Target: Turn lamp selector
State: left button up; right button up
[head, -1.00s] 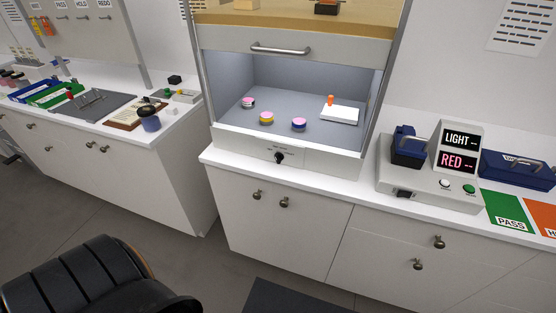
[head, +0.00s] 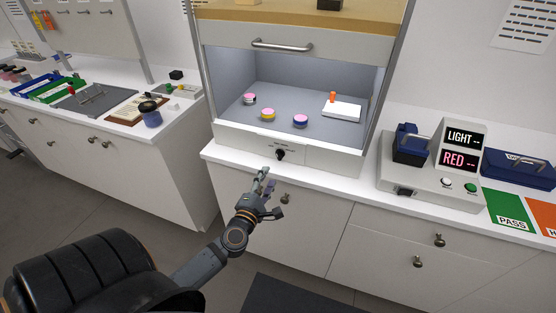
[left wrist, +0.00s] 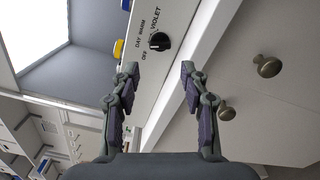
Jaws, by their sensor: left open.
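The lamp selector (head: 281,155) is a small black knob on the white front panel of the lit booth. In the left wrist view the knob (left wrist: 160,41) has OFF, DAY, WARM and VIOLET printed around it; I cannot tell surely which word it points at. My left gripper (head: 269,188) is open and empty, in front of and just below the panel in the head view. In the left wrist view its two fingers (left wrist: 159,68) are spread, with the knob ahead between their tips and apart from them. My right gripper is not in view.
The booth floor holds pink-lidded jars (head: 268,114) and a white block (head: 342,110) with an orange piece. The white counter edge (head: 225,160) runs below the panel. Cabinet knobs (head: 285,198) stick out beneath.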

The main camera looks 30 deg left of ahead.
aim_at(279, 158)
pick_arm(q)
jog(key=x, duration=1)
jog(key=shift+w+d+p, duration=0.1)
jog(key=shift+p, duration=0.2)
jog(key=shift+c, duration=0.5)
jog(key=c, duration=0.8)
jog(key=m+p, duration=0.2)
jog(key=m, duration=0.1)
jog(key=shift+f+m+p, duration=0.2)
jog(key=shift+m+p, duration=0.9)
jog(key=shift+m, duration=1.3)
